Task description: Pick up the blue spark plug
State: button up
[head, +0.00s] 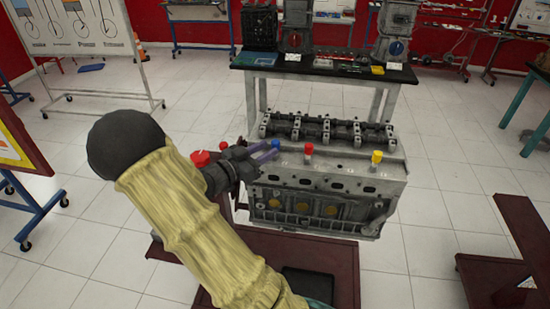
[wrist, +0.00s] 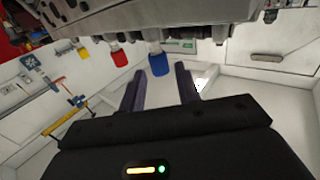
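The blue spark plug (head: 275,144) stands upright on top of the grey engine block (head: 330,183), at its left end. My gripper (head: 267,152) reaches in from the left, with its two dark purple fingers open beside the blue plug. In the wrist view, which looks upside down, the blue plug (wrist: 158,62) shows between and just beyond the fingertips (wrist: 159,72). A clear gap shows on both sides, and I see no grip on it. The plug's lower part is partly hidden by the fingers in the head view.
A red plug (head: 309,149) and a yellow plug (head: 376,156) stand to the right on the same block. A dark ribbed cylinder head part (head: 330,130) lies along the block's far side. A table (head: 330,72) with engine parts stands behind.

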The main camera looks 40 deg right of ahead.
jog(key=shift+d, duration=0.65)
jog(key=shift+w+d+f+p, duration=0.15)
jog(key=shift+d+p, duration=1)
jog(key=shift+d, duration=1.45)
grip_shut()
